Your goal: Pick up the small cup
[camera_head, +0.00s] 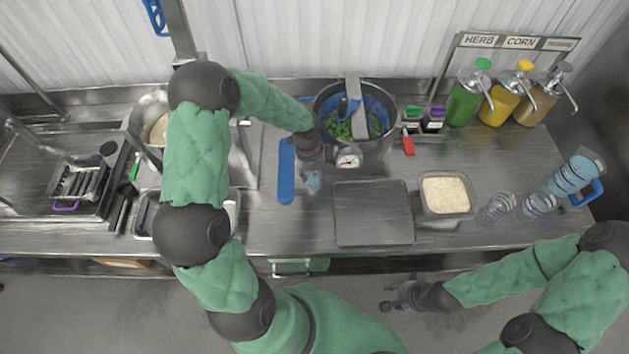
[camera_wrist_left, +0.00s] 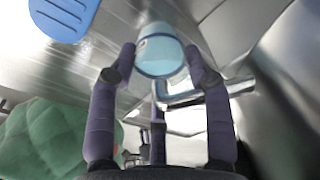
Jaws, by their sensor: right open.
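The small cup (camera_head: 314,183) is pale blue and see-through, and is at the counter between a blue paddle and a flat grey plate. My left gripper (camera_head: 312,170) is over it from behind. In the left wrist view the small cup (camera_wrist_left: 165,52) sits between the two fingertips of my left gripper (camera_wrist_left: 160,58), which press in on both its sides. I cannot tell whether its base is off the counter. My right gripper (camera_head: 392,297) is open and empty, in front of the counter edge and away from the cup.
A blue paddle (camera_head: 286,172) lies just left of the cup. The grey plate (camera_head: 372,212) and a rice tub (camera_head: 446,211) are to the right, with clear cups (camera_head: 497,207) beyond. Sauce pumps (camera_head: 505,98) stand at back right.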

